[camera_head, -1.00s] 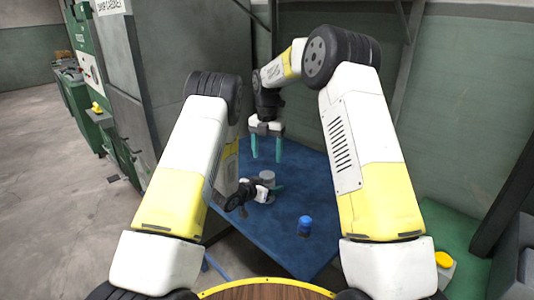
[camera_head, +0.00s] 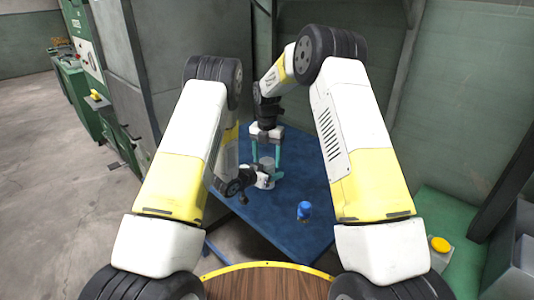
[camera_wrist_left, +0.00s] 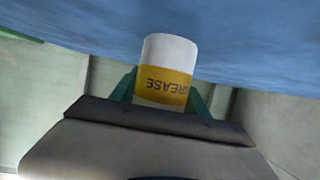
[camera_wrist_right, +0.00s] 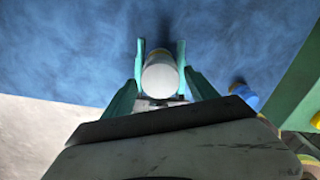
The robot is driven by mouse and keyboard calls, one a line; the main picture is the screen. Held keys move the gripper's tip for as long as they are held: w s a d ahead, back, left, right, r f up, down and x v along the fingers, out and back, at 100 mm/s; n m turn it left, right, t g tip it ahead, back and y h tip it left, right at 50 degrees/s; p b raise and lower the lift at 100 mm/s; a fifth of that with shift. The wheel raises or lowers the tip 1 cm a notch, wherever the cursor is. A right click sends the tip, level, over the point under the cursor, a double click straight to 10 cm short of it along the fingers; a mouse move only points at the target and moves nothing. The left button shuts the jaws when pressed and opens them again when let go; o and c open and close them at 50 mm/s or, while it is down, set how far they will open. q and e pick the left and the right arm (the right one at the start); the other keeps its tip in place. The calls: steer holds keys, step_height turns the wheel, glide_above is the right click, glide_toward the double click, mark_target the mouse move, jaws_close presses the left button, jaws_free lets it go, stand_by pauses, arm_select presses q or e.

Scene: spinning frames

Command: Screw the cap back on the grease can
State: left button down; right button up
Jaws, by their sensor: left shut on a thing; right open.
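The grease can is white with a yellow GREASE label (camera_wrist_left: 165,84) and stands on the blue table. My left gripper (camera_wrist_left: 165,98) is shut on it from the side. In the head view a grey round top (camera_head: 267,161) shows on the can; I cannot tell whether this is the cap seated or only the can's top. My right gripper (camera_head: 266,158) points down over the can, open, one finger on each side of the top. The right wrist view shows the pale round top (camera_wrist_right: 160,79) between the open fingers (camera_wrist_right: 161,45), with a little yellow behind.
A blue object (camera_head: 305,210) stands on the blue table (camera_head: 285,238) towards the near right. It also shows in the right wrist view (camera_wrist_right: 245,96). A yellow button (camera_head: 440,244) sits at the right. Grey-green walls stand behind; the table's right middle is clear.

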jaws_close()
steer(key=m, duration=0.4)
steer(key=shift+m, duration=0.3)
steer(key=m, duration=0.5)
steer(key=shift+o, duration=0.3)
jaws_free()
steer(key=shift+r, duration=0.1)
